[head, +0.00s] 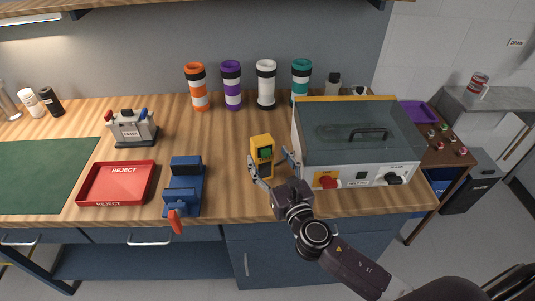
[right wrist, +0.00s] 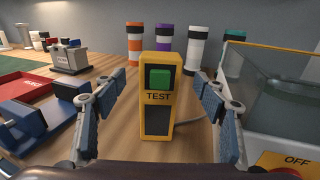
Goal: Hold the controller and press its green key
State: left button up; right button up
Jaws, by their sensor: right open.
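The controller is a yellow upright box (head: 262,157) standing on the wooden bench, left of the glass-lidded machine. In the right wrist view the controller (right wrist: 158,122) stands straight ahead, with its green key (right wrist: 159,79) above the word TEST facing me. A grey cable runs from its right side. My right gripper (head: 270,166) is open, its two fingers on either side of the controller. In the right wrist view the open fingers (right wrist: 163,100) show gaps to the controller on both sides. My left gripper is not in view.
The glass-lidded machine (head: 312,176) with a red knob (head: 328,182) stands close on the right. A blue vise-like fixture (head: 183,190) and a red REJECT tray (head: 96,183) lie left. Several coloured tubes (head: 231,85) stand behind. Bare bench lies between the fixture and the controller.

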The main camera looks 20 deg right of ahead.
aim_at(265, 149)
jog(key=w, duration=0.4)
jog(key=shift+r+p, duration=0.35)
jog(key=shift+p, duration=0.05)
jog(key=shift+w+a+f, duration=0.1)
jog(key=shift+w+f, duration=0.1)
jog(key=shift+w, duration=0.9)
jog(key=shift+r, duration=0.1)
jog(key=c, duration=1.3)
jog(key=o, duration=0.7)
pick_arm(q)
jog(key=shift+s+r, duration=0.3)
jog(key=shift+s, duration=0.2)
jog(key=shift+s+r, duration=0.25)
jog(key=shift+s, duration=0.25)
pick_arm(e)
jog(key=c, duration=0.8)
jog(key=shift+c, duration=0.2)
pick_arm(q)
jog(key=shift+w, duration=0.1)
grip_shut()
